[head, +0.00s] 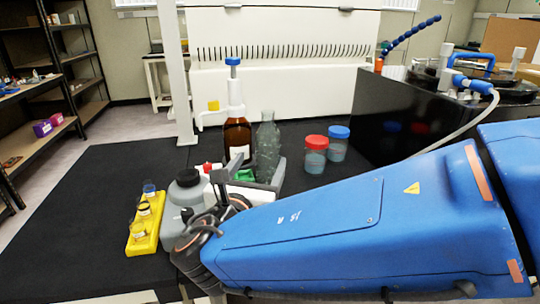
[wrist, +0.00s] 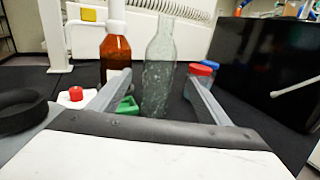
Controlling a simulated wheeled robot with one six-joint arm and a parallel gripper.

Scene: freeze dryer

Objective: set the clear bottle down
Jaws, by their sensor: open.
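The clear bottle (head: 267,148) stands upright on the black bench top (head: 90,215), beside the brown bottle. My gripper (head: 255,178) is open, with one finger on each side of the bottle's lower part. In the wrist view my gripper (wrist: 155,85) shows a gap between its fingers and the bottle. The bottle's base is partly hidden behind my gripper, so I cannot tell exactly how it meets the bench.
A brown bottle with a blue-topped dispenser (head: 237,135) stands just left. Red-lidded (head: 315,155) and blue-lidded (head: 338,144) jars stand right. A grey bottle (head: 185,195) and yellow vial rack (head: 147,224) are nearer left. A green item (wrist: 127,106) lies low between my fingers. The bench's left side is clear.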

